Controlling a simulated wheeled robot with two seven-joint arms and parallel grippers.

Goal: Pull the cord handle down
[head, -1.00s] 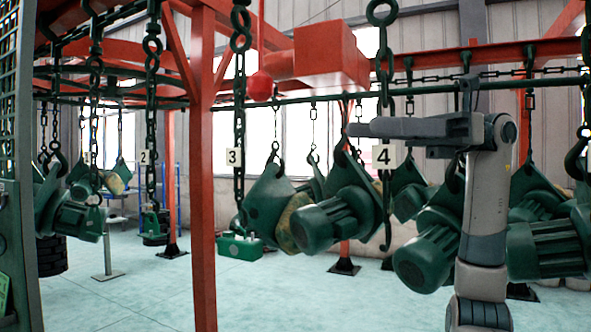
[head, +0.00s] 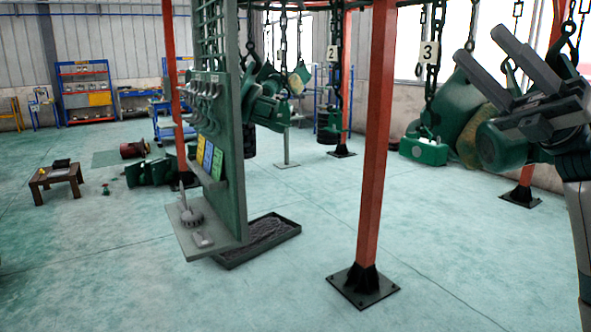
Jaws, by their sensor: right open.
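I cannot make out a cord handle in the head view now. The red ball that hung near the top a second ago is out of the picture. My right gripper (head: 480,45) is at the upper right with its two grey fingers spread apart and nothing between them. It is in front of the large green hoist parts (head: 478,105) and to the right of the chain with tag 3 (head: 429,51). My left gripper is not in view.
A red post (head: 375,150) stands right of centre on a dark floor plate. A green tool panel (head: 228,150) stands left of it, beside a black tray (head: 262,240). A small brown table (head: 56,176) is far left. Much of the floor is clear.

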